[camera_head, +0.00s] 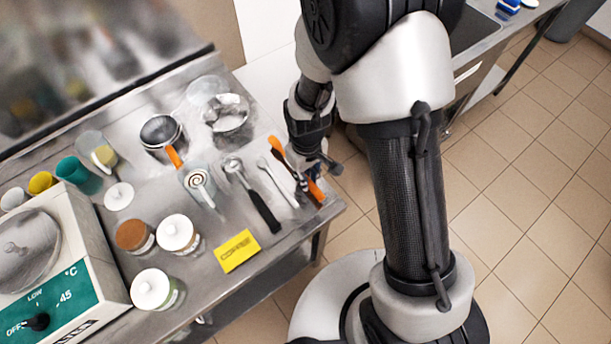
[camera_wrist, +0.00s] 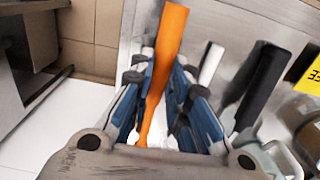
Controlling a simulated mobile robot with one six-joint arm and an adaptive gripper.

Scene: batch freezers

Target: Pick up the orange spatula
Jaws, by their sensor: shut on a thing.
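The orange spatula (camera_wrist: 168,45) runs between the blue-padded fingers of my gripper (camera_wrist: 163,76) in the wrist view. Its broad handle points up in the picture and its thin neck runs down toward my palm. My gripper is shut on it. In the head view my gripper (camera_head: 303,180) is at the right edge of the steel table, and orange ends of the spatula (camera_head: 316,190) show on both sides of it. The middle of the spatula is hidden behind the fingers there. I cannot tell whether it touches the table.
A white-handled utensil (camera_head: 278,183) and a black-handled scoop (camera_head: 262,208) lie close left of my gripper. A yellow card (camera_head: 237,250), lidded jars (camera_head: 178,234), a pot (camera_head: 162,135) and a batch freezer (camera_head: 50,265) crowd the table (camera_head: 285,243). Tiled floor (camera_head: 530,200) is free at right.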

